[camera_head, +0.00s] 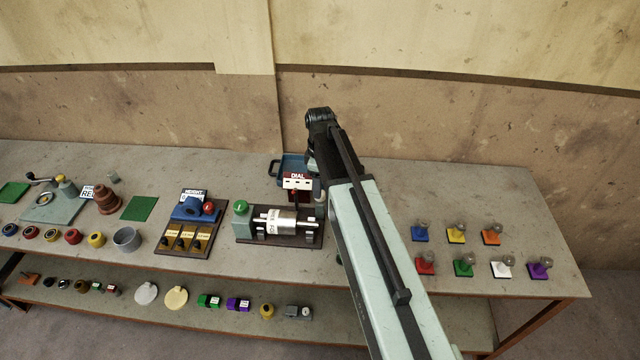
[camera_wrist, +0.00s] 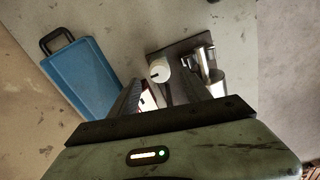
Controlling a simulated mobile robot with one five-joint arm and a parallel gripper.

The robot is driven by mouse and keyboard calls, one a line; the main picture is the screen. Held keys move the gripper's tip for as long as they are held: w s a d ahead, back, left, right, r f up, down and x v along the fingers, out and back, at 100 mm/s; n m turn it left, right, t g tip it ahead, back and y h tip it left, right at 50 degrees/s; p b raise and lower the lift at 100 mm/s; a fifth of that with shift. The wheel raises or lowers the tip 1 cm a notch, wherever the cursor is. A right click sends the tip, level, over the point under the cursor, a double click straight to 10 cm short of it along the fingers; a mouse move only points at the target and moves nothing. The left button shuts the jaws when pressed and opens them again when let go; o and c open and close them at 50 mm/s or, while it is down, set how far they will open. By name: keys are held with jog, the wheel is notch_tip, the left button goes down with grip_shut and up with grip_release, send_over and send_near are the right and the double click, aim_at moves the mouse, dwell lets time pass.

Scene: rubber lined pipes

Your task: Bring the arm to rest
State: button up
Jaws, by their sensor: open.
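My arm reaches from the bottom right of the head view up over the workbench (camera_head: 420,185), and its elbow is near the wall. My gripper (camera_wrist: 167,88) points down in the wrist view, with its two dark fingers apart and nothing held between them. Below it are a white round knob (camera_wrist: 159,71) on a dark base and a red and white piece partly hidden by the left finger. In the head view the fingers are mostly hidden behind my arm, near the DIAL sign (camera_head: 297,182).
A blue tray (camera_wrist: 82,75) with a black handle lies beside my gripper. A metal cylinder device (camera_head: 277,221) stands close by on the left. Several coloured bases with knobs (camera_head: 463,268) stand to the right. A lower shelf (camera_head: 130,312) holds small parts. The bench's back right is clear.

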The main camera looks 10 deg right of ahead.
notch_tip(320, 180, up, 4)
jog(key=shift+p, duration=1.25)
jog(key=shift+f, duration=0.15)
jog(key=s+f+m+b, duration=0.4)
jog(key=s+m, duration=0.2)
jog(key=s, duration=0.1)
jog(key=s+f+m+b, duration=0.4)
jog(key=s+m, duration=0.2)
jog(key=s, duration=0.1)
jog(key=shift+s+a+m, duration=0.15)
jog(key=shift+a+m, duration=0.15)
jog(key=shift+a, duration=0.05)
